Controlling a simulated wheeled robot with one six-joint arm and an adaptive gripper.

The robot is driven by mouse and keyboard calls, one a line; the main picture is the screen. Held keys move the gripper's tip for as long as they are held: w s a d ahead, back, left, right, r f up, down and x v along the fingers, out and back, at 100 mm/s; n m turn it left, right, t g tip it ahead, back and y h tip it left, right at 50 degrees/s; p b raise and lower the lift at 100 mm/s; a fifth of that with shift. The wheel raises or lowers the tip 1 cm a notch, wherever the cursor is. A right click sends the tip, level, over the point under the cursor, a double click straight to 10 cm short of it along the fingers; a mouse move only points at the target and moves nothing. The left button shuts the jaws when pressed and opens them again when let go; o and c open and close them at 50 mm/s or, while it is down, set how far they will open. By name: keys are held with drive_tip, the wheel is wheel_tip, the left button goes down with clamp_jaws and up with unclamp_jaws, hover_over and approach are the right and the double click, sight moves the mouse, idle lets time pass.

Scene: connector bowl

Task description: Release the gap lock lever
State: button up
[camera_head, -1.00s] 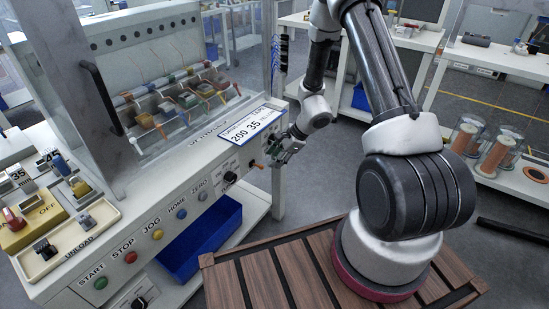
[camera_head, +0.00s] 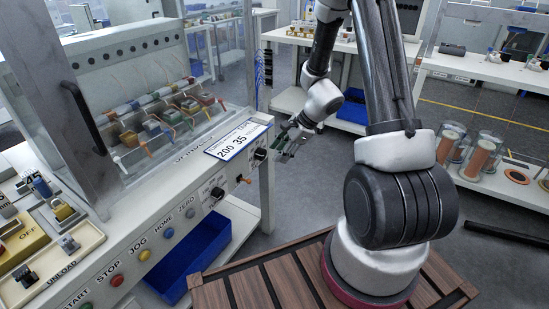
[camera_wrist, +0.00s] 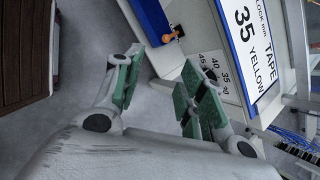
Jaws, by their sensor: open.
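The gap lock lever appears to be the small orange lever (camera_head: 243,180) at the right end of the machine's front panel. In the wrist view the orange lever (camera_wrist: 172,37) sticks out from a dark mount, ahead of the fingertips. My gripper (camera_head: 287,143) is to the right of the panel's end and apart from the lever. In the wrist view my gripper (camera_wrist: 163,62) has its two green-padded fingers spread, with nothing between them. The lever lies just beyond the gap between them.
A scale plate (camera_wrist: 213,66) with several numbers is beside the lever, near the right finger. A black knob (camera_head: 261,154) and a "200 35" sign (camera_head: 238,141) are on the machine. A blue bin (camera_head: 194,262) sits below the panel. Open floor lies right of the machine.

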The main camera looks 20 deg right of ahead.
drive_tip(key=shift+d, duration=0.15)
drive_tip(key=s+d+f+m+g, duration=0.15)
drive_tip(key=s+f, duration=0.25)
drive_tip(key=f, duration=0.5)
drive_tip(key=m+t+y, duration=0.4)
drive_tip(key=t+y, duration=0.4)
drive_tip(key=t, duration=0.2)
approach(248, 181)
drive_tip(key=w+a, duration=0.1)
drive_tip(key=w, duration=0.1)
drive_tip(key=x, duration=0.8)
drive_tip(key=shift+f, duration=0.4)
drive_tip(key=shift+a, duration=0.1)
clamp_jaws()
